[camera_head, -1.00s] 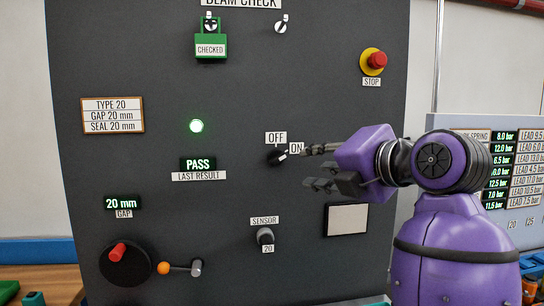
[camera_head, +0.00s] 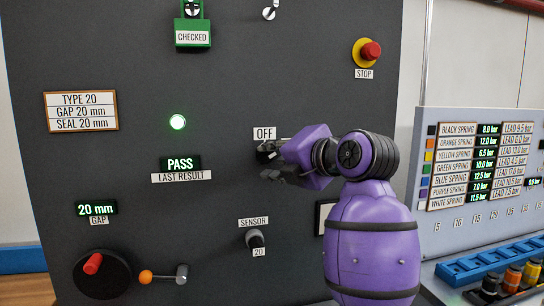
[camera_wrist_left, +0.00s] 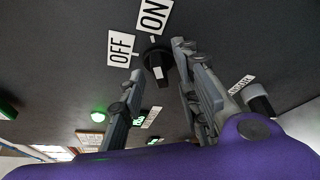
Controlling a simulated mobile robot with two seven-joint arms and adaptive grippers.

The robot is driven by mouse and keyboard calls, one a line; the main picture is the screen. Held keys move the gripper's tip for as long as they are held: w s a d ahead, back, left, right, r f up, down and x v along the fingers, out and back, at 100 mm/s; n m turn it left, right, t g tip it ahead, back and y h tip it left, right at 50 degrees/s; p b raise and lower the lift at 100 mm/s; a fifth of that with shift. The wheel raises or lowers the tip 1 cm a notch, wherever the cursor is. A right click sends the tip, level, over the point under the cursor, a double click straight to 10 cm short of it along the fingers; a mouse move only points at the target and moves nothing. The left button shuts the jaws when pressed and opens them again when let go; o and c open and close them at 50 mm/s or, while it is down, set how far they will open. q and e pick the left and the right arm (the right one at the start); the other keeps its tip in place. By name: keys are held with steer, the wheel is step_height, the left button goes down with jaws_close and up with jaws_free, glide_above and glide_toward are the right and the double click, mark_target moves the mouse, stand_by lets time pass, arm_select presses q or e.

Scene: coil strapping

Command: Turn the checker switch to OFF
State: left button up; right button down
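The checker switch is a black knob with a pale bar; in the left wrist view the knob (camera_wrist_left: 155,58) sits between and just beyond my fingertips. The OFF label (camera_wrist_left: 121,47) is up and left of it and the ON label (camera_wrist_left: 153,17) is above it. My left gripper (camera_head: 267,161) is at the panel, fingers apart, with no clear contact on the knob; it also shows open in the wrist view (camera_wrist_left: 158,64). In the head view the OFF label (camera_head: 264,133) shows, while the gripper hides the ON label and most of the knob. My right gripper is out of view.
The dark panel also carries a sensor knob (camera_head: 255,240) below, a red stop button (camera_head: 370,50) at upper right, a lit green lamp (camera_head: 178,122), a PASS display (camera_head: 180,163) and a red-handled crank (camera_head: 93,264). A pressure board (camera_head: 480,160) stands to the right.

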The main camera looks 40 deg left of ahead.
arm_select(q)
steer(key=shift+a, duration=0.15)
steer(key=shift+c, duration=0.2)
jaws_close()
